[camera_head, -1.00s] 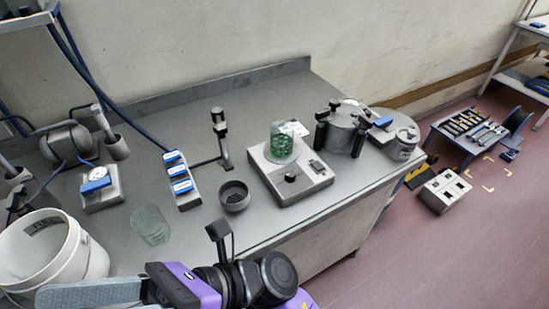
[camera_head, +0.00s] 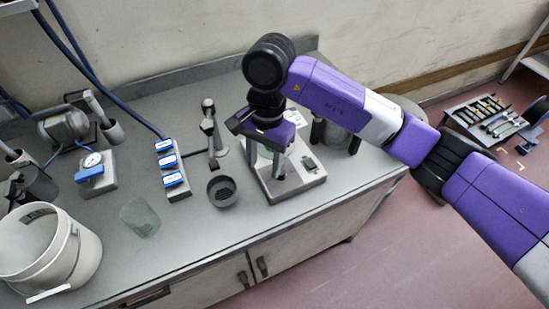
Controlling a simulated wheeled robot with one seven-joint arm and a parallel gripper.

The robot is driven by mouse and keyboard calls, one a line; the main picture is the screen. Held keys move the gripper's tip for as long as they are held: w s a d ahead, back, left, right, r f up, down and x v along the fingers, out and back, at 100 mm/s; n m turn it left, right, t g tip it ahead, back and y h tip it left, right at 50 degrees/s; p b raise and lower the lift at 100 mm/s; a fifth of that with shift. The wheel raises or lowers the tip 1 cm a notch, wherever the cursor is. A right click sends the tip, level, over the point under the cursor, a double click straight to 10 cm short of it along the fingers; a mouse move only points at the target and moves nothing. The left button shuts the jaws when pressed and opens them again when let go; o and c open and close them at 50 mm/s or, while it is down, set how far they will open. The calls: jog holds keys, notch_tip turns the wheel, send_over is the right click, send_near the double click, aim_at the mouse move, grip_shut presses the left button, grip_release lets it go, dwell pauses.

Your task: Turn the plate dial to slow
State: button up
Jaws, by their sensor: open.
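I cannot tell whether the fingers touch the dial. The glass with green contents on the plate is mostly hidden by my gripper and arm.
A dark bowl (camera_head: 222,191) and a stand with an upright post (camera_head: 209,130) are left of the plate. A strip with blue labels (camera_head: 171,167), a clear beaker (camera_head: 140,217) and a white bucket (camera_head: 50,255) are further left. Dark-handled equipment (camera_head: 322,130) stands close on the right.

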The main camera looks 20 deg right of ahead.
jog(key=shift+h, duration=0.8)
jog(key=d, duration=0.1)
jog(key=w+d, duration=0.1)
jog(key=d, duration=0.1)
jog(key=d+r, duration=0.1)
jog(key=shift+w+d, duration=0.15)
jog(key=shift+d, duration=0.05)
jog(key=shift+d+f, duration=0.15)
jog(key=shift+f, duration=0.15)
jog(key=shift+f+p, duration=0.9)
jog(key=shift+f, duration=2.7)
grip_shut()
